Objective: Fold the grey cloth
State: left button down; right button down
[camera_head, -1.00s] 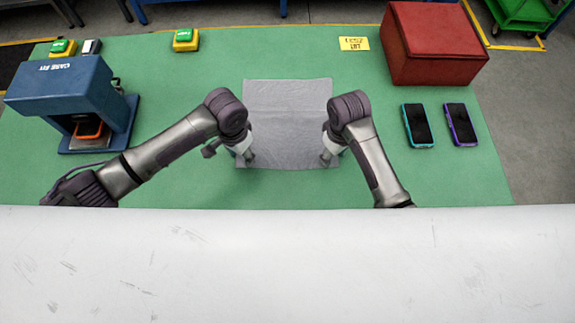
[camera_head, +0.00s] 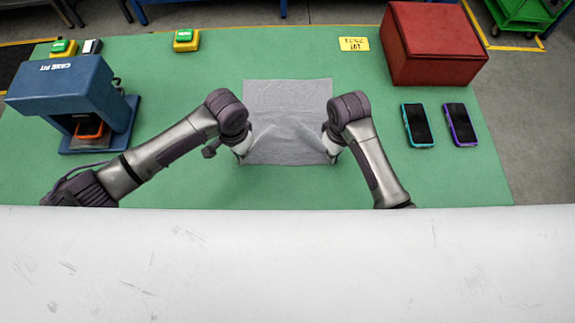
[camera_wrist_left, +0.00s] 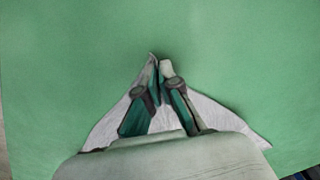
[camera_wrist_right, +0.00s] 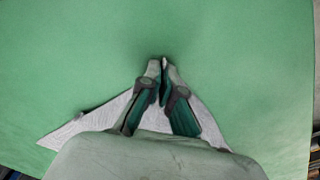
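The grey cloth (camera_head: 288,108) lies on the green mat, its far part flat. Its near edge is lifted at both sides, with creases running in from the two near corners. My left gripper (camera_head: 241,154) is at the near left corner; in the left wrist view its fingers (camera_wrist_left: 159,62) are closed together with cloth (camera_wrist_left: 215,115) pinched at the tips. My right gripper (camera_head: 333,155) is at the near right corner; in the right wrist view its fingers (camera_wrist_right: 158,64) are closed at the cloth's (camera_wrist_right: 85,123) peak. The gripper bodies hide part of the cloth in the wrist views.
A blue press (camera_head: 65,88) stands at the left. Green buttons on yellow bases (camera_head: 186,40) sit at the back left. A red box (camera_head: 433,45), a yellow label (camera_head: 354,44) and two phones (camera_head: 418,125) (camera_head: 461,124) are at the right. The mat (camera_head: 215,70) around the cloth is clear.

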pick_arm(q)
jog(key=shift+a, duration=0.25)
pick_arm(e)
jog(key=shift+s+d+f, duration=0.1)
jog(key=shift+s+d, duration=0.05)
jog(key=shift+d, duration=0.1)
